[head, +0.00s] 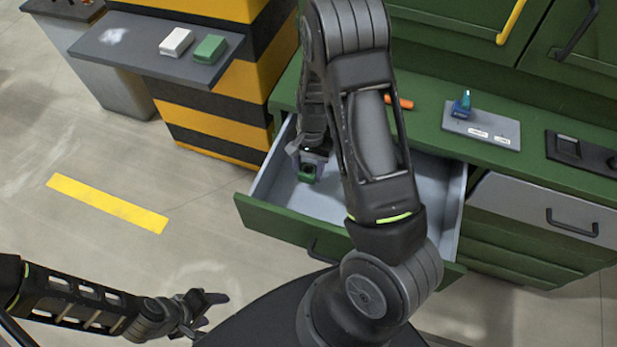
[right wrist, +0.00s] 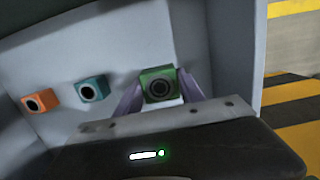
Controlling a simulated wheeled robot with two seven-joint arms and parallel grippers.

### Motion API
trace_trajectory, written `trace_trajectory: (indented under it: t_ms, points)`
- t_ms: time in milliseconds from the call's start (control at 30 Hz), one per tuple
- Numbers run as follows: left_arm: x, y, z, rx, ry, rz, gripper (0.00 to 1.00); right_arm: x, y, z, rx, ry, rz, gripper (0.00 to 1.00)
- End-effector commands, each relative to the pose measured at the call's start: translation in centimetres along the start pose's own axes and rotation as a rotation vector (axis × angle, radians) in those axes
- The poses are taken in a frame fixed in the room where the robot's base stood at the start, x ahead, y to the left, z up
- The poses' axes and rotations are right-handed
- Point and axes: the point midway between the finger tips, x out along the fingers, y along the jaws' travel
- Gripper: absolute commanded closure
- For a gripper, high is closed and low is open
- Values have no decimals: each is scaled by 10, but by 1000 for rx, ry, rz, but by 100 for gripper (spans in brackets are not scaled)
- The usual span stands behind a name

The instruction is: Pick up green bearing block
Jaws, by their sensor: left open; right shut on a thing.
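The green bearing block (right wrist: 160,86) with a dark round bore sits between the purple fingers of my right gripper (right wrist: 158,98) in the right wrist view. In the head view my right gripper (head: 309,165) is shut on the block (head: 307,175), inside the open drawer near its left side. I cannot tell whether the block touches the drawer floor. My left gripper (head: 207,310) is open and empty over the floor at the lower left, far from the drawer.
The open drawer (head: 270,226) also holds an orange block (right wrist: 40,101) and a teal block (right wrist: 93,88). White (head: 176,42) and green (head: 210,49) blocks lie on a grey shelf (head: 130,43). A grey plate with a blue item (head: 461,104) and an orange object (head: 400,102) lie on the green worktop.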

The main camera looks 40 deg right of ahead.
Motion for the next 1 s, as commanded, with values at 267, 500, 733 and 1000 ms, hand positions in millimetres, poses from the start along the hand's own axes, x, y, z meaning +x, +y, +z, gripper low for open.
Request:
trace_trajectory:
  t_ms: [267,500,733,1000]
  points:
    - [0,0,0,0,0,1,38,-43,-1,5,-1,1,-2,100]
    - [0,0,0,0,0,0,38,-47,0,6,1,-1,0,100]
    - [0,0,0,0,0,0,38,-47,0,6,0,-1,0,100]
    - [0,0,0,0,0,0,38,-47,-1,6,-8,-1,1,100]
